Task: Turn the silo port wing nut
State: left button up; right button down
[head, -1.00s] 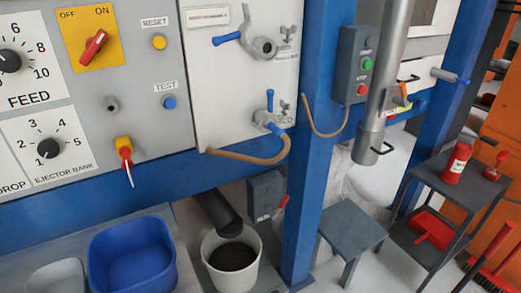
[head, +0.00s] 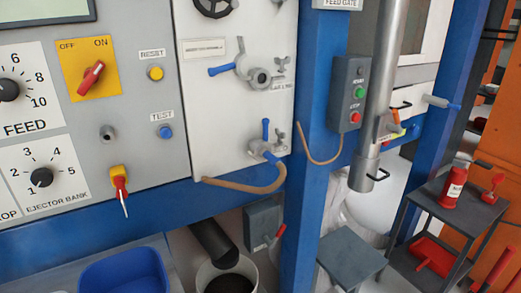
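A grey wing nut (head: 281,66) sits on the white panel at the right of a round port (head: 259,77) with a blue lever. A small label (head: 282,86) lies just below the wing nut, too small to read surely. Lower down, a second fitting (head: 265,146) has an upright blue lever and a brown hose (head: 250,187); a small grey part (head: 282,137) beside it may be another wing nut. I cannot tell from the labels which one is the silo port's. Neither of my grippers is in view.
A blue post (head: 308,150) stands right of the white panel, with a grey button box (head: 349,95) and a silver pipe (head: 383,80) beyond it. A grey control panel (head: 135,105) is at the left. A grey stool (head: 350,255) and dark cart (head: 460,207) stand at the right.

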aim_at(281, 135)
jog(key=k+l, duration=0.15)
jog(key=l, duration=0.35)
jog(key=k+l, duration=0.1)
jog(key=l, duration=0.4)
jog(key=k+l+z, duration=0.1)
jog(key=l, duration=0.45)
jog(key=k+l, duration=0.15)
jog(key=l, duration=0.35)
